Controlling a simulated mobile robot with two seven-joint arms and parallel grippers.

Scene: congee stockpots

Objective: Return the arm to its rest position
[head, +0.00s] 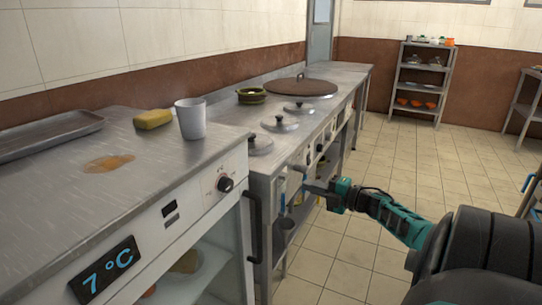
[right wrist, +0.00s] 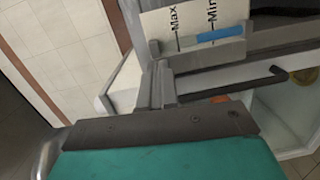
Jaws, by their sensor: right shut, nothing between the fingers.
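My right arm comes in from the lower right in the head view. Its teal and grey gripper (head: 304,178) is at the front of the stove counter, just right of the fridge's front corner. The gripper is shut and holds nothing. In the right wrist view the shut fingers (right wrist: 160,85) point at a front panel (right wrist: 200,20) marked Max and Min. A blue-tipped lever (right wrist: 218,34) lies across that panel, close beyond the fingers; I cannot tell whether they touch. My left gripper is not in view.
The fridge counter (head: 60,185) holds a white cup (head: 191,119), yellow sponge (head: 153,118) and tray (head: 45,135). The tiled floor (head: 400,165) is open; a shelf (head: 420,82) stands behind.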

